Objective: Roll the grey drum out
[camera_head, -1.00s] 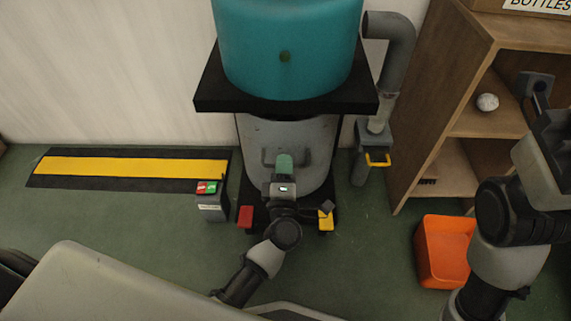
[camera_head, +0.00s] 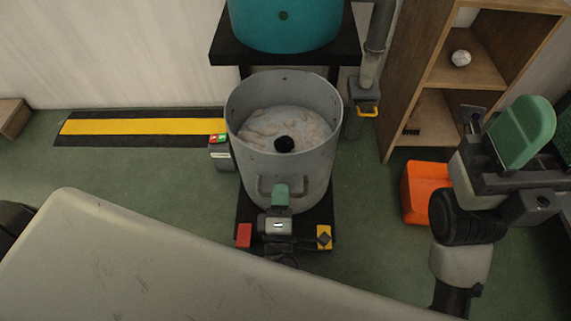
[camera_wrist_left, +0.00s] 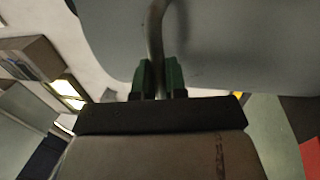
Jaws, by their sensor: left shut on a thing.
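The grey drum (camera_head: 240,158) stands upright on a low black dolly (camera_head: 318,218) with a red pedal (camera_head: 244,235) and a yellow pedal (camera_head: 324,236). Its open top is in front of the black shelf, showing pale, lumpy contents and a round black spot. My left gripper (camera_head: 281,194) is at the front handle of the drum. In the left wrist view its green fingers (camera_wrist_left: 158,78) are shut around the handle bar (camera_wrist_left: 155,35). My right gripper (camera_head: 522,132) is at the right, away from the drum; its finger gap is not clear.
A teal tank (camera_head: 285,25) rests on the black shelf (camera_head: 285,58) behind the drum. A grey pipe with a yellow handle (camera_head: 368,111) stands beside it. A wooden shelf unit (camera_head: 415,70) and an orange bin (camera_head: 415,192) are at right.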

